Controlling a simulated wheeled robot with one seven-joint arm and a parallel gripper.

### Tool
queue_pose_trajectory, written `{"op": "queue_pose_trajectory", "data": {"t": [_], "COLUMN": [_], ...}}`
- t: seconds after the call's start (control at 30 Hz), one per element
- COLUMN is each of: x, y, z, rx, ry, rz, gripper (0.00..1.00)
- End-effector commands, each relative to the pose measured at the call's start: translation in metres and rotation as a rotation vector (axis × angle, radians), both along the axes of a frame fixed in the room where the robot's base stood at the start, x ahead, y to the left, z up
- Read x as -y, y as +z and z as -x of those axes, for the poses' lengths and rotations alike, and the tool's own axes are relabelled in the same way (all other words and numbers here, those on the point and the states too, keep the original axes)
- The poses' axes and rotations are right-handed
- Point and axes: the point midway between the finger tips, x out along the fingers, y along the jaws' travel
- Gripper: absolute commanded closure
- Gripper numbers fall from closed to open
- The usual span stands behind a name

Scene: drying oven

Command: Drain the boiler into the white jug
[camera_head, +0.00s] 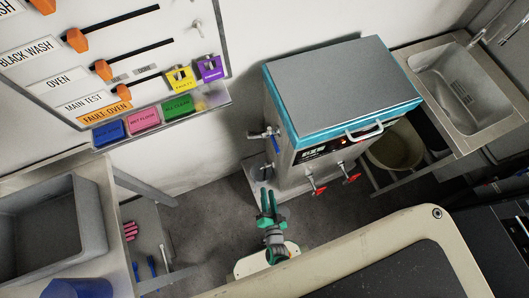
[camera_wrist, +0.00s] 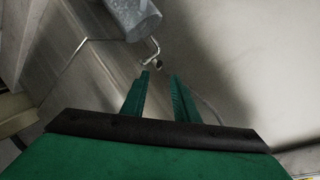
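The boiler (camera_head: 318,115) is a metal box with a grey lid and teal rim, standing against the wall in the head view. Two red-handled taps (camera_head: 318,187) (camera_head: 350,178) are on its front. A blue-handled valve (camera_head: 265,134) is on its left side. My gripper (camera_head: 268,196) is green and in front of the boiler's lower left corner, apart from the red taps. In the wrist view its two fingers (camera_wrist: 160,78) are apart with nothing between them. I cannot make out a white jug for certain.
A cream bucket (camera_head: 398,147) stands under the sink (camera_head: 462,85) at right. A bench with a grey basin (camera_head: 50,225) and a blue container (camera_head: 75,289) is at left. A grey cylinder (camera_wrist: 135,14) and bent metal rod lie beyond my fingers.

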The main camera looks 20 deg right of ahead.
Motion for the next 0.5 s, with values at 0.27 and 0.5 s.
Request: {"op": "queue_pose_trajectory", "data": {"t": [0.27, 0.5], "x": [0.006, 0.015], "y": [-0.01, -0.023], "z": [-0.03, -0.071], "rx": [0.002, 0.001], "ry": [-0.004, -0.002], "rz": [-0.005, -0.003], "gripper": [0.73, 0.73]}}
